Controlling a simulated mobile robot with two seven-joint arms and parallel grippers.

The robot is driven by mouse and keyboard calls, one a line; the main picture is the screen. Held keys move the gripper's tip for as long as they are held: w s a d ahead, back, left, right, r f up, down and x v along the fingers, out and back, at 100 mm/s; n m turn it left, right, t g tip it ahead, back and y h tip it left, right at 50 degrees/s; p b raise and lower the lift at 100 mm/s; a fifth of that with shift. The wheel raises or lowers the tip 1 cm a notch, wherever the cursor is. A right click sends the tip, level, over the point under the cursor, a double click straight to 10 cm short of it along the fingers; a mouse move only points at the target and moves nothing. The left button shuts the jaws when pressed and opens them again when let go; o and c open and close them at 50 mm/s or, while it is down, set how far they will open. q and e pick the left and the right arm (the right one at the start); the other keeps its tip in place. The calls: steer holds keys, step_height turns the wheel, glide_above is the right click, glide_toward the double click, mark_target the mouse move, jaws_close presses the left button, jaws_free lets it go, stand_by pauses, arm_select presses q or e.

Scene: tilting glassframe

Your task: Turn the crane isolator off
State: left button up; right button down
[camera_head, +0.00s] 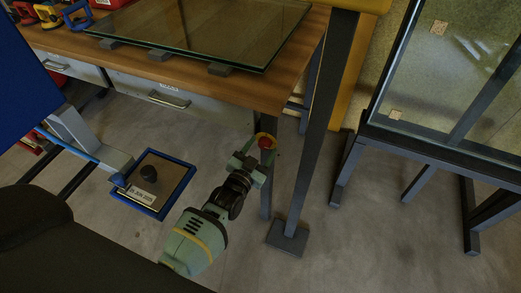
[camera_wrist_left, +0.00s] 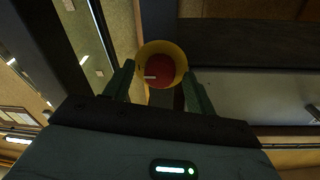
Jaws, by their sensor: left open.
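A red round knob in a yellow collar, which I take for the crane isolator (camera_head: 267,142), is by the dark post near the workbench corner. In the left wrist view the red knob (camera_wrist_left: 160,70) faces the camera, with a short white mark that is nearly level. My left gripper (camera_head: 254,158) is open in front of it. In the wrist view the fingers (camera_wrist_left: 158,74) stand on either side of the yellow collar. I cannot tell whether they touch it. My right gripper is not in view.
The wooden workbench (camera_head: 190,82) carries a glass pane (camera_head: 205,30) on grey blocks. A dark post (camera_head: 318,120) stands beside the knob. A glazed frame (camera_head: 440,85) on a dark stand is at right.

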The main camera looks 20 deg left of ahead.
arm_select(q)
steer(key=c, duration=1)
steer(key=shift+n, duration=0.4)
steer(key=n, duration=0.4)
steer(key=shift+f+n+b, duration=0.1)
steer(key=shift+n+b, duration=0.2)
steer(key=n, duration=0.3)
steer(key=n+b, duration=0.1)
steer(key=n, duration=0.1)
steer(key=shift+d+n+t+y, duration=0.1)
steer(key=shift+n+t+y, duration=0.2)
steer(key=shift+n, duration=0.1)
steer(key=n+b, duration=0.1)
steer(key=n, duration=0.4)
steer(key=shift+n+y+b, duration=0.3)
steer(key=shift+n+b, duration=0.05)
steer(key=shift+n, duration=1.05)
